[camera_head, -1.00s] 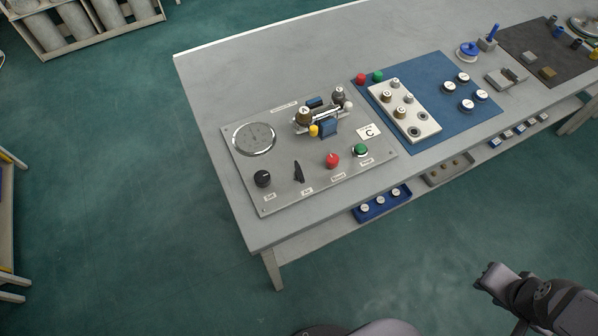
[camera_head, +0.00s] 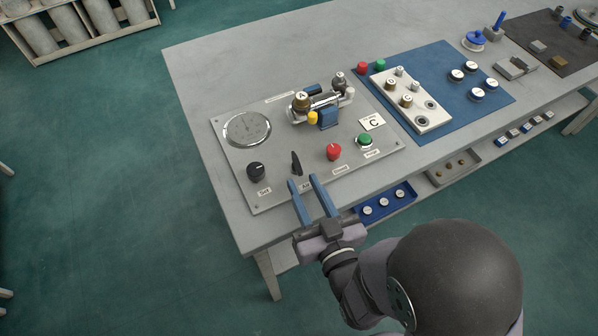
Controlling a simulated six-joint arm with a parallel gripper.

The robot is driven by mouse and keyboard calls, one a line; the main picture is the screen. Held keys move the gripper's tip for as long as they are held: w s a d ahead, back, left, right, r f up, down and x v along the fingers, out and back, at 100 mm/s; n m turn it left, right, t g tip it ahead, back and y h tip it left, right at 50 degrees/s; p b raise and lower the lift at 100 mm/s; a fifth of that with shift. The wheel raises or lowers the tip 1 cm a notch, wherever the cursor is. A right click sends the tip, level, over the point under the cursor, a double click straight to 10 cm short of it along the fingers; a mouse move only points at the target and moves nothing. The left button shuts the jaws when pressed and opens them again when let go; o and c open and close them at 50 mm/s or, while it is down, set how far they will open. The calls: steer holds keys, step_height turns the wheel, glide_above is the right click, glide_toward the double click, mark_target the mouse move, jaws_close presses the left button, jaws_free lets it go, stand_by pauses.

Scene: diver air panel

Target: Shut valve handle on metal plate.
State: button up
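The metal plate (camera_head: 228,170) lies on the grey bench and carries a round gauge (camera_head: 246,129), a black knob (camera_head: 255,169), a narrow black lever handle (camera_head: 296,163), a red knob (camera_head: 334,152) and a green button (camera_head: 365,140). The lever handle appears to be the valve handle; it points roughly away from the bench's front edge. My gripper (camera_head: 303,181) is open, with two blue fingers apart and nothing between them. Its tips are near the plate's front edge, just in front of the lever handle, and appear not to touch it. The fingers partly hide the lever's label.
A fitting assembly (camera_head: 320,105) with brass, yellow and blue parts stands at the plate's back. A blue mat (camera_head: 450,68) with a white block (camera_head: 432,117) lies to the right. A blue tray (camera_head: 406,186) sits on the shelf below. The bench's back left is clear.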

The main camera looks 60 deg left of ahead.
mark_target(299, 168)
steer(key=shift+d+f+y+b, duration=0.1)
steer(key=shift+f+y+b, duration=0.25)
steer(key=shift+y+b, duration=0.25)
steer(key=shift+d+r+t, duration=0.1)
steer(key=shift+r+t, duration=0.1)
steer(key=shift+t, duration=0.2)
steer(key=shift+b, duration=0.3)
steer(key=shift+w+a+f+b, duration=0.1)
steer(key=shift+w+a+b, duration=0.05)
steer(key=shift+a+b, duration=0.5)
steer(key=shift+w+a+b, duration=0.1)
steer(key=shift+a+b, duration=0.45)
steer(key=shift+b, duration=0.05)
steer(key=a, duration=0.2)
steer(key=a+p, duration=0.1)
steer(key=shift+w+r, duration=0.2)
steer(key=shift+w, duration=0.05)
steer(key=shift+w+a, duration=0.15)
steer(key=shift+a, duration=0.8)
steer(key=shift+f, duration=0.1)
jaws_close()
